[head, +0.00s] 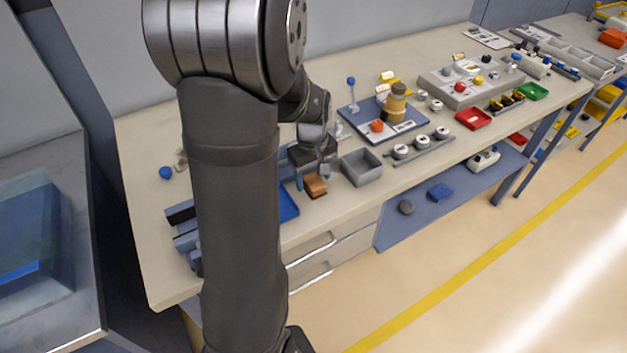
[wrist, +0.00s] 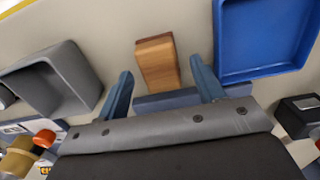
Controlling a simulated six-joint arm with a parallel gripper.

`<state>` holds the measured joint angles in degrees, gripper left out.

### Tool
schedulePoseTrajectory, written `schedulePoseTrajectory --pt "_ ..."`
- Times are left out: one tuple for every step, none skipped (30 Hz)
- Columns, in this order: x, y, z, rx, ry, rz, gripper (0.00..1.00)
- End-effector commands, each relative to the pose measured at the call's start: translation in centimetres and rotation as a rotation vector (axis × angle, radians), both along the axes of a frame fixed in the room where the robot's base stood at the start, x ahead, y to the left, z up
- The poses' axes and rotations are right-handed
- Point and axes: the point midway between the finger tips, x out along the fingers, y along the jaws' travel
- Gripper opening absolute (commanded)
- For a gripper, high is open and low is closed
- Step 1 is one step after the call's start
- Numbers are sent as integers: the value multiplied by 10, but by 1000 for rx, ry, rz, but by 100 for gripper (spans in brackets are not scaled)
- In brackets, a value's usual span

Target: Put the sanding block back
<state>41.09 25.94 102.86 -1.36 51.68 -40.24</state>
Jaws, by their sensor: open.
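The sanding block appears to be the brown wooden block (head: 315,185), close to the bench's front edge. It also shows in the wrist view (wrist: 157,60), top centre. My gripper (head: 314,170) is open and low over the bench, right by the block. In the wrist view its two blue-grey fingers (wrist: 161,72) are apart, one to each side of the block's near end, with gaps. I cannot tell how high the fingertips are. A blue tray (wrist: 222,50) lies to the right of the block in the wrist view; in the head view my arm hides most of it.
A grey open bin (head: 361,167) stands close to the block's right. A blue-grey bar (wrist: 180,98) lies just below the block in the wrist view. A blue board (head: 362,122) with a brass-coloured part stands behind the bin. Bench space in front of the block is narrow.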

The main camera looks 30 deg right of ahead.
Motion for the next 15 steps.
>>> schedulePoseTrajectory --pt "1 0 12 -4 -5 0 62" --pt "1 0 19 -4 -5 0 62" --pt "1 0 28 -4 -5 0 62" --pt "1 0 35 -4 -5 0 62" --pt "2 0 42 -4 -5 0 62" --pt "2 0 50 -4 -5 0 62" --pt "2 0 56 -4 -5 0 62" --pt "2 0 63 -3 -4 0 62" --pt "2 0 70 -4 -5 0 62" --pt "2 0 75 -3 -3 0 62" --pt "2 1 80 -3 -4 0 62" --pt "2 1 86 -2 -3 0 62" --pt "2 1 89 -2 -3 0 62" --pt "2 1 92 -2 -3 0 62" --pt "2 1 96 -1 -2 0 62"
